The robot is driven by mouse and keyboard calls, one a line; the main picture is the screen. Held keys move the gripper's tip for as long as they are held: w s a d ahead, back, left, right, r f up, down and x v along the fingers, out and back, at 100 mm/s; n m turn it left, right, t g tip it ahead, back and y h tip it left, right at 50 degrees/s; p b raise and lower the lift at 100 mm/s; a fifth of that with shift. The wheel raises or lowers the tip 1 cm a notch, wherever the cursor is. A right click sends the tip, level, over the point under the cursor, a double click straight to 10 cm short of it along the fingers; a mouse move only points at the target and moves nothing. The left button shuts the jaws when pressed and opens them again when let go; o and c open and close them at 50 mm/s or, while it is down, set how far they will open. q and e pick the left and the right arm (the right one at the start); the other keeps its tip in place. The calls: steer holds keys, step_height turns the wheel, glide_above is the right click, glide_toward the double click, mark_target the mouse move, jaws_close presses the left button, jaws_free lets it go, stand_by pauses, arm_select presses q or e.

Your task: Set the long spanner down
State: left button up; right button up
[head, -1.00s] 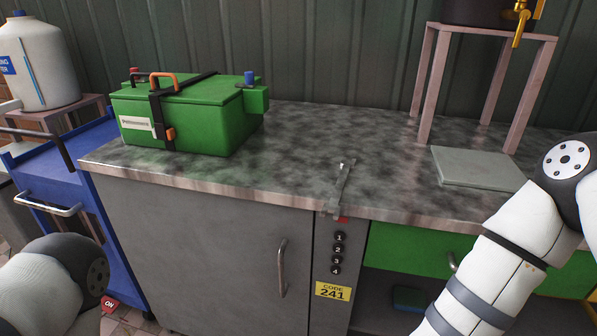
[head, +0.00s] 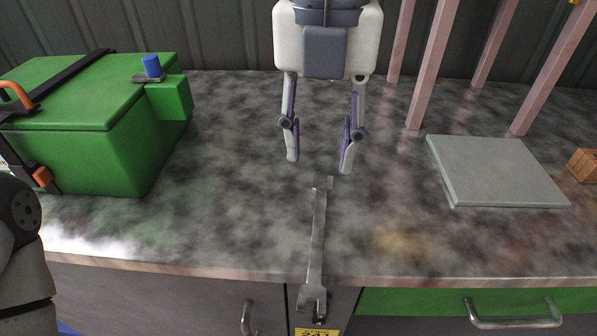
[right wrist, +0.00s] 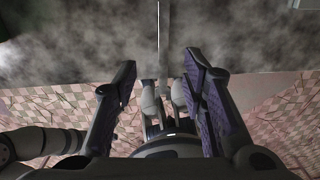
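The long grey metal spanner (head: 318,235) lies on the dark mottled worktop (head: 230,220) in the head view. Its near end reaches over the front edge, above the yellow code label. My right gripper (head: 320,163) is open, with its fingers apart just beyond the spanner's far end. Nothing shows between the fingers. The right wrist view also shows my right gripper (right wrist: 160,85) with its fingers spread. A thin bright line there runs up between them; I cannot tell whether it is the spanner. My left gripper is out of view; only part of my left arm shows.
A green box (head: 80,120) with a blue knob (head: 151,66) stands at the left. A flat grey plate (head: 494,171) lies at the right, beside the legs of a pinkish stand (head: 433,65). A small wooden block (head: 583,165) sits at the far right.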

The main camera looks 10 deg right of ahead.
mark_target(319, 224)
steer(key=f, duration=0.2)
steer(key=s+f+b, duration=0.1)
steer(key=f, duration=0.1)
steer(key=shift+f, duration=0.15)
steer(key=f+b, duration=0.1)
steer(key=f, duration=0.6)
steer(key=shift+s+d+b, duration=0.15)
steer(key=shift+d+b, duration=0.05)
steer(key=shift+b, duration=0.15)
steer(key=shift+f, duration=0.3)
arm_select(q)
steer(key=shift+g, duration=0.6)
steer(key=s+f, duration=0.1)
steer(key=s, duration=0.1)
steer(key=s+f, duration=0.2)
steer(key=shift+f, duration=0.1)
arm_select(e)
steer(key=shift+r, duration=0.1)
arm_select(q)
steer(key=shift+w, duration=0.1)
arm_select(e)
jaws_close()
